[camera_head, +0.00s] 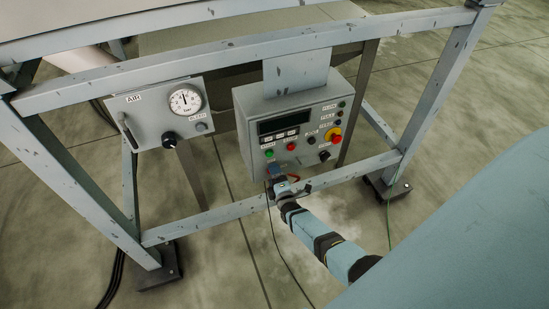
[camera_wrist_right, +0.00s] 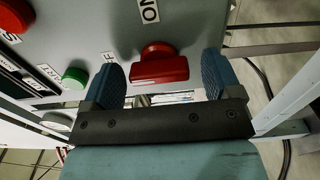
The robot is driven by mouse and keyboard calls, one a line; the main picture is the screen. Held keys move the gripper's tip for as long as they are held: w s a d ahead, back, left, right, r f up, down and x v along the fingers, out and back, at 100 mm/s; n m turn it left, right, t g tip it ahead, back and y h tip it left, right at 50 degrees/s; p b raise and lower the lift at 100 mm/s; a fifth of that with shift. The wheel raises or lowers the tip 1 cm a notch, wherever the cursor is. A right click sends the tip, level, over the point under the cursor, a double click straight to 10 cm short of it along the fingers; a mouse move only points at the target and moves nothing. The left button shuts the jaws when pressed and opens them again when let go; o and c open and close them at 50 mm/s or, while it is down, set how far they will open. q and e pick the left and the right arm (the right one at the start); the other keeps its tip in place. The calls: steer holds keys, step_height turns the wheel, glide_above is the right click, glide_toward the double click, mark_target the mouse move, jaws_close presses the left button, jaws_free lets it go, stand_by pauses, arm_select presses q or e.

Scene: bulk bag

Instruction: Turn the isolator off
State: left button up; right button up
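The isolator is a red handle (camera_wrist_right: 160,68) low on the front of the grey control box (camera_head: 251,102). An ON label (camera_wrist_right: 149,11) is above it in the right wrist view, and a partly hidden OFF label (camera_wrist_right: 109,57) is to its left. My right gripper (camera_wrist_right: 161,62) is open, its two blue fingers on either side of the handle with gaps visible. In the head view my right gripper (camera_head: 277,178) is at the box's lower front edge and mostly hides the isolator. My left gripper is not in view.
A green button (camera_head: 269,153) and a red button (camera_head: 291,146) are close above the isolator. A yellow-ringed red emergency stop (camera_head: 334,135) is farther right. An air panel (camera_head: 165,112) with a gauge is to the left. The lower frame rail (camera_head: 213,217) runs near my right arm.

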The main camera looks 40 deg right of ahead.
steer(key=p+v, duration=0.5)
steer(key=v, duration=0.8)
steer(key=shift+s+a, duration=0.15)
steer(key=shift+s, duration=0.2)
steer(key=shift+r, duration=0.1)
steer(key=s+a+r+m+g+y, duration=0.6)
steer(key=s+a+r+m, duration=0.6)
steer(key=r, duration=0.4)
steer(key=shift+s+a+r+g+y, duration=0.3)
steer(key=shift+s+a+y, duration=0.3)
steer(key=shift+s+a, duration=0.3)
